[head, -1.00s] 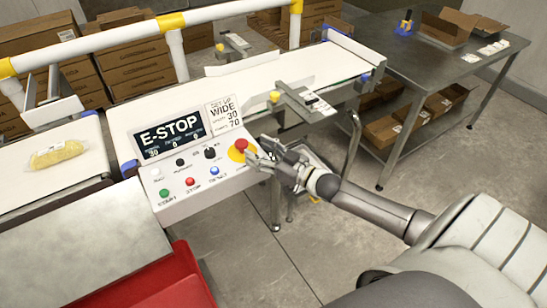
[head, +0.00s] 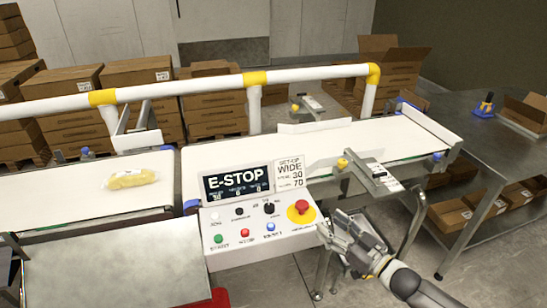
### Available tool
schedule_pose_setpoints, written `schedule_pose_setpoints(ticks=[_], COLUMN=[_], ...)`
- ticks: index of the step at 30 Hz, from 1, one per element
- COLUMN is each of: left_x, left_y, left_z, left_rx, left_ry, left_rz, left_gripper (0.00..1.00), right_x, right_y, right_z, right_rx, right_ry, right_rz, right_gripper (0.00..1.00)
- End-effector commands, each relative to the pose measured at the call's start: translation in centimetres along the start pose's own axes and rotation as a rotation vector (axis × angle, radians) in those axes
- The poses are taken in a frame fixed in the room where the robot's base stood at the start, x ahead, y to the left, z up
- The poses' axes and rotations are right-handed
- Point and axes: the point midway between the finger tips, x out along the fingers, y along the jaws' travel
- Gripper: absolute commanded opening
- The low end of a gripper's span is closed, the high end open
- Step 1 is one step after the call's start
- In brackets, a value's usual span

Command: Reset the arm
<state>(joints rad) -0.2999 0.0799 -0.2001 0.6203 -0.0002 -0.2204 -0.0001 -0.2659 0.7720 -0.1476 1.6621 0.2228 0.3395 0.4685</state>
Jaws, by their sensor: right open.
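My right gripper (head: 340,232) is open and empty, just to the right of the control panel (head: 262,246) and below the right end of its top edge. My right forearm comes in from the bottom right. The red emergency stop button (head: 301,207) on its yellow base is the panel control closest to the gripper, with a gap between them. The display (head: 238,181) above the panel reads E-STOP. A sign (head: 290,175) beside it reads SET-UP WIDE 30, 70. My left gripper is out of view.
A yellow bagged product (head: 132,179) lies on the left belt (head: 70,200). The white belt (head: 350,141) runs behind the panel, with a guide bracket (head: 372,178) close to my right gripper. A metal table (head: 475,130) stands at the right. Boxes fill the back.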

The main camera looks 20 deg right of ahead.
Motion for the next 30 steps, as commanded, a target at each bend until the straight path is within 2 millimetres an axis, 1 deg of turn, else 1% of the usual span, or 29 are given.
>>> schedule_pose_setpoints(ticks=[2,4,5,7,8,11,12,14,15,17,18,20,21,23,24,26,27,29,30], left_x=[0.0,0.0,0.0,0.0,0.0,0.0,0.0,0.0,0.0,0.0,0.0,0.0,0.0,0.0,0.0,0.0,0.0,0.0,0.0], left_y=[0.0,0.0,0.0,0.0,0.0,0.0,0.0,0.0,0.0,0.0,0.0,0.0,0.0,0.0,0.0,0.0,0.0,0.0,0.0], left_z=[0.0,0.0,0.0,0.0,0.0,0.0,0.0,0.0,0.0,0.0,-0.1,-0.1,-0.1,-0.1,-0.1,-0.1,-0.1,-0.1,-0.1], left_rx=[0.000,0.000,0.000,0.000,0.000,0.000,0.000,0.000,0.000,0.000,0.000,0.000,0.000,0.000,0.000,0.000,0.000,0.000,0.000], left_ry=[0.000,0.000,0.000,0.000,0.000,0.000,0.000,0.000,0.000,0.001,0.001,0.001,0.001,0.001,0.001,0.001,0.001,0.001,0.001], left_rz=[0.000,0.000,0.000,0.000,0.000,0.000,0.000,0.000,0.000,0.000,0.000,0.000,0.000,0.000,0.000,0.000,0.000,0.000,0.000], left_gripper=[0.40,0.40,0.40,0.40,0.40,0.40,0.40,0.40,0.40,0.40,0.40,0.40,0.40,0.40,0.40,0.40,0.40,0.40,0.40], right_x=[0.0,-0.1,-0.3,-0.7,-1.1,-2.6,-3.5,-5.0,-6.0,-7.7,-8.9,-10.8,-12.2,-14.2,-15.7,-17.9,-19.4,-21.7,-23.3], right_y=[0.0,0.2,0.4,1.0,1.3,2.2,2.4,2.5,2.3,1.9,1.5,0.6,-0.1,-1.4,-2.4,-4.1,-5.3,-7.3,-8.8], right_z=[0.1,0.8,1.4,3.6,5.0,10.3,12.8,16.3,18.6,22.0,24.2,27.4,29.4,32.3,34.2,36.8,38.4,40.7,42.1], right_rx=[0.000,0.000,0.000,0.001,0.001,-0.001,-0.001,-0.001,-0.001,0.001,0.002,0.006,0.008,0.013,0.017,0.022,0.026,0.033,0.037], right_ry=[-0.002,-0.014,-0.025,-0.067,-0.092,-0.197,-0.248,-0.323,-0.373,-0.450,-0.503,-0.581,-0.634,-0.712,-0.765,-0.844,-0.896,-0.974,-1.026], right_rz=[0.001,0.012,0.021,0.053,0.071,0.137,0.164,0.200,0.219,0.245,0.259,0.276,0.284,0.293,0.296,0.296,0.293,0.286,0.278], right_gripper=[0.55,0.55,0.55,0.55,0.55,0.55,0.55,0.55,0.55,0.55,0.55,0.55,0.55,0.55,0.55,0.55,0.55,0.55,0.55])
